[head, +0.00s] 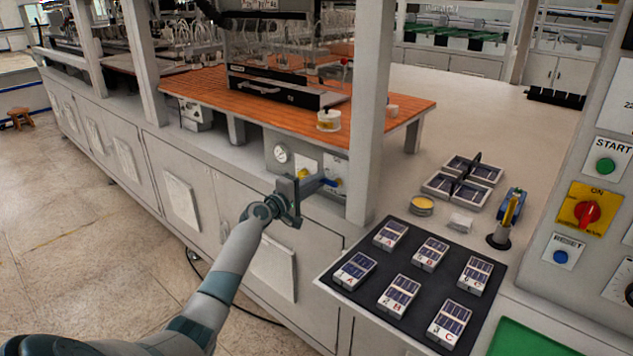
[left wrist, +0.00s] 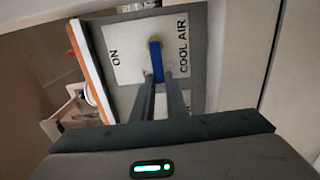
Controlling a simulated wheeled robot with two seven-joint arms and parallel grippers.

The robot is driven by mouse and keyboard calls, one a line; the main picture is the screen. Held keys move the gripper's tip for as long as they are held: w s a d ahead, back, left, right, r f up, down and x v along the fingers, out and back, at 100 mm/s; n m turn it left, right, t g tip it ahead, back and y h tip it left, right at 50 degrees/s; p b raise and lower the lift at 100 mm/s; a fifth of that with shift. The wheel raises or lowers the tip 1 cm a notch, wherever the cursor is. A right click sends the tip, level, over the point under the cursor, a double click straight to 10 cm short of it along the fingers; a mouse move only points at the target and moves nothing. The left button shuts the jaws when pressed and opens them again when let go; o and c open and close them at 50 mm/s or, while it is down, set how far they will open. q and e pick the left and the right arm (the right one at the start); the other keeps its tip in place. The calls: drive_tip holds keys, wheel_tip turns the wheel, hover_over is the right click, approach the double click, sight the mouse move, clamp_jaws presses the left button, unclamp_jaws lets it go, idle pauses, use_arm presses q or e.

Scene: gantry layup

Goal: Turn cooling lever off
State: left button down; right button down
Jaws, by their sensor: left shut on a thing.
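The blue cooling lever (head: 329,182) is on a small grey valve panel (head: 342,168) below the orange worktop, beside the white post. It also shows in the left wrist view (left wrist: 155,58), in front of a white plate (left wrist: 125,62) lettered "ON" and "COOL AIR". My left gripper (head: 306,186) reaches the lever from the left. In the left wrist view its two fingers (left wrist: 164,85) are shut on the lever's free end. The fingers partly hide that end. My right gripper is not in view.
A black mat (head: 335,287) with several solar-cell blocks lies on the counter. The floor at left is mostly clear.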

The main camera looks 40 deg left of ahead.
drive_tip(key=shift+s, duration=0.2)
use_arm(q)
drive_tip(key=c, duration=1.8)
unclamp_jaws()
drive_tip(key=shift+o, duration=0.2)
drive_tip(key=shift+s, duration=0.1)
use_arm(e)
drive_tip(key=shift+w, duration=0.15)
